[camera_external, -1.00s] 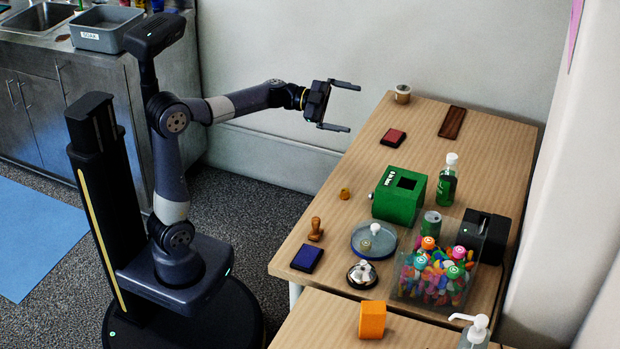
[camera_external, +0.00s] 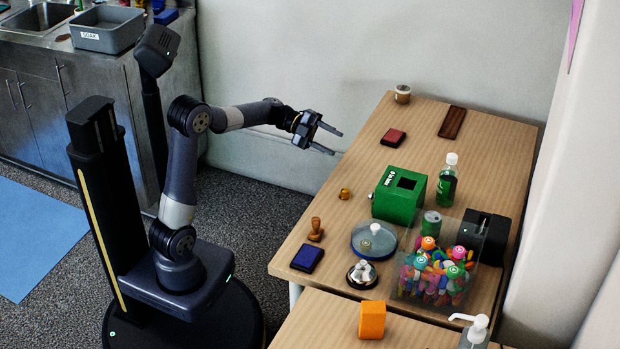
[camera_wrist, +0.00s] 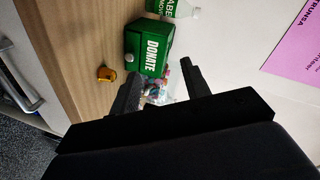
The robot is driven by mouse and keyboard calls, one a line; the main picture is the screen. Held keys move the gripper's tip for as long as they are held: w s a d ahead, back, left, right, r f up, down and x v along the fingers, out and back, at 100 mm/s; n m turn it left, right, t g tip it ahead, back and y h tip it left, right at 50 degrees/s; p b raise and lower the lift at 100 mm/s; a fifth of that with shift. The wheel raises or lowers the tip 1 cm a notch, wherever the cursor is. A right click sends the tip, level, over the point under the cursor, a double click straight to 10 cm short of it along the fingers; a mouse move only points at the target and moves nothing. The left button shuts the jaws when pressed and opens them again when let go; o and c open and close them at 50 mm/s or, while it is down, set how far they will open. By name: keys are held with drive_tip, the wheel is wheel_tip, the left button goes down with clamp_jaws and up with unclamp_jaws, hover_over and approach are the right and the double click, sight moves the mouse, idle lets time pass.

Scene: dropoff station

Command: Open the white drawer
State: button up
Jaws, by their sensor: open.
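A whitish drawer front with a metal bar handle (camera_wrist: 28,92) shows at the left edge of the wrist view, below the wooden tabletop's edge. The drawer front (camera_wrist: 50,110) looks flush, but its edges are partly out of frame and behind my arm. It is not visible in the external view. My gripper (camera_external: 337,143) is open and empty, in the air left of the table's far part. In the wrist view its two fingers (camera_wrist: 162,70) are spread apart, clear of the handle.
The wooden table (camera_external: 350,205) holds a green donation box (camera_external: 397,212), a small gold-brown item (camera_external: 345,193), a stamp (camera_external: 316,230), a blue ink pad (camera_external: 307,259), a bell (camera_external: 362,272) and a container of colourful items (camera_external: 405,287).

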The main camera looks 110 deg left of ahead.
drive_tip(key=s+f+m, duration=0.1)
drive_tip(key=s+f, duration=0.1)
drive_tip(key=f, duration=0.1)
drive_tip(key=s+f+m+h+b, duration=0.1)
drive_tip(key=s+f, duration=0.1)
drive_tip(key=f, duration=0.2)
drive_tip(key=s+a+f+m+g+h, duration=0.1)
drive_tip(key=s+f, duration=0.1)
drive_tip(key=f, duration=0.1)
drive_tip(key=shift+s+f+m+b, duration=0.15)
drive_tip(key=shift+s+m+b, duration=0.1)
drive_tip(key=shift+m+b, duration=0.15)
drive_tip(key=shift+c, duration=1.1)
drive_tip(key=s+d+f+m+h+b, duration=0.2)
drive_tip(key=s+f+m+h, duration=0.15)
drive_tip(key=s+f, duration=0.45)
drive_tip(key=b+x, duration=0.3)
drive_tip(key=x, duration=0.8)
drive_tip(key=shift+a+m, duration=0.2)
drive_tip(key=shift+m, duration=0.25)
drive_tip(key=shift+c, duration=0.2)
clamp_jaws()
